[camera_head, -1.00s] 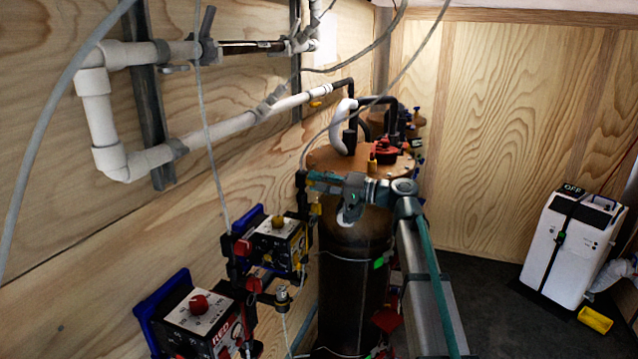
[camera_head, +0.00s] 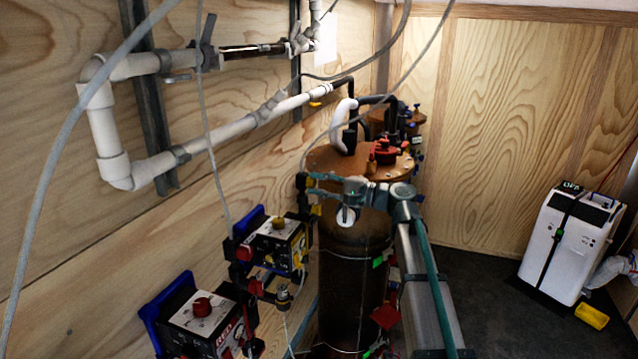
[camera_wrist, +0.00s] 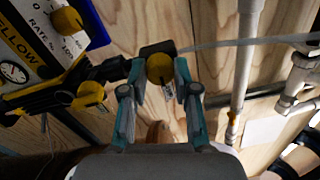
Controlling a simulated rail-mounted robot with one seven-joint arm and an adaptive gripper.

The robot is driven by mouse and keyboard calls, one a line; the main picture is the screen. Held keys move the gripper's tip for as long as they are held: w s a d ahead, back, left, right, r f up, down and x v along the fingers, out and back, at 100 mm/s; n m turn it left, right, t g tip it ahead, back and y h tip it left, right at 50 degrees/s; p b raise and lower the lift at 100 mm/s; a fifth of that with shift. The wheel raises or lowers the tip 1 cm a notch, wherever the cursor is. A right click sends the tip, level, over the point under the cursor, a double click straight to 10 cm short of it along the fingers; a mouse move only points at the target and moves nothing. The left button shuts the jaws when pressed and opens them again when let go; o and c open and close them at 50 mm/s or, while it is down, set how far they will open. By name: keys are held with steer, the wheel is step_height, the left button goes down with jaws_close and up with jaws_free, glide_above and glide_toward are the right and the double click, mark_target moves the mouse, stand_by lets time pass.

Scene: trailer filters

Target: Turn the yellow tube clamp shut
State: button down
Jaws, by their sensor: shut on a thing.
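The yellow tube clamp (camera_wrist: 160,68) shows in the wrist view as a round yellow knob with a small white label, against a dark block. A thin clear tube runs from the block to the right. My gripper (camera_wrist: 159,72) has its two teal fingers on either side of the knob, shut on it.
A yellow-labelled controller (camera_wrist: 25,58) and another yellow knob (camera_wrist: 88,93) lie left of my gripper. The brown-topped tank (camera_head: 345,270) stands close beside my arm. A red-knobbed controller (camera_head: 200,322) is nearer. Pale pipes (camera_head: 235,128) run along the wall. A white machine (camera_head: 570,245) stands far right.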

stand_by(0.4)
steer(key=c, duration=0.9)
jaws_free()
steer(key=shift+o, duration=0.2)
steer(key=shift+d, duration=0.1)
steer(key=v, duration=1.2)
steer(key=shift+w, duration=0.1)
